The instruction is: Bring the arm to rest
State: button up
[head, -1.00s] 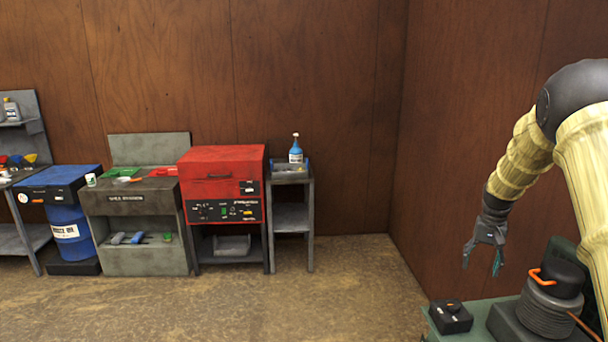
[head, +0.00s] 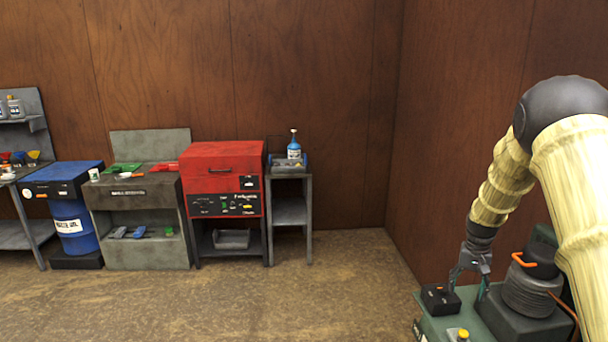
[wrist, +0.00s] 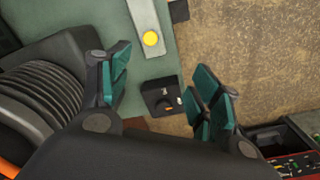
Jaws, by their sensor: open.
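My gripper (head: 468,287) hangs pointing down at the lower right of the head view, over the green deck (head: 432,328) near a small black box. In the wrist view my gripper (wrist: 165,90) shows its teal-padded fingers spread apart with nothing between them touching the pads. The black box (wrist: 161,96) with an orange mark lies below, seen between the fingers; it also shows in the head view (head: 440,299). My arm bends down from the right edge, in a pale yellow sleeve.
A ribbed grey coil housing with an orange handle (head: 528,290) stands close right of my gripper. A yellow button (head: 463,335) sits on the deck. By the far wall stand a red cabinet (head: 222,180), a grey sink (head: 140,230), a blue drum (head: 72,228) and a small stand (head: 290,215). Open floor lies between.

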jog(key=s+a+f+n, duration=0.1)
jog(key=s+a+f, duration=0.5)
jog(key=s+f, duration=0.5)
jog(key=s+a+f+n, duration=0.1)
jog(key=s+a+f, duration=0.5)
jog(key=s+f, duration=0.5)
jog(key=s+a+f+n, duration=0.15)
jog(key=s+a, duration=0.35)
jog(key=s, duration=0.5)
jog(key=s+a+f+n, duration=0.1)
jog(key=s+a+f, duration=0.25)
jog(key=s, duration=0.55)
jog(key=s+a+f+n, duration=0.1)
jog(key=s+a+f, duration=0.1)
jog(key=s+a, duration=0.6)
notch_tip(320, 180, down, 10)
jog(key=s+d+b, duration=0.1)
jog(key=d+b, duration=0.1)
jog(key=b, duration=0.8)
jog(key=shift+s+d+r, duration=0.15)
jog(key=shift+s+d, duration=0.15)
jog(key=shift+s, duration=0.1)
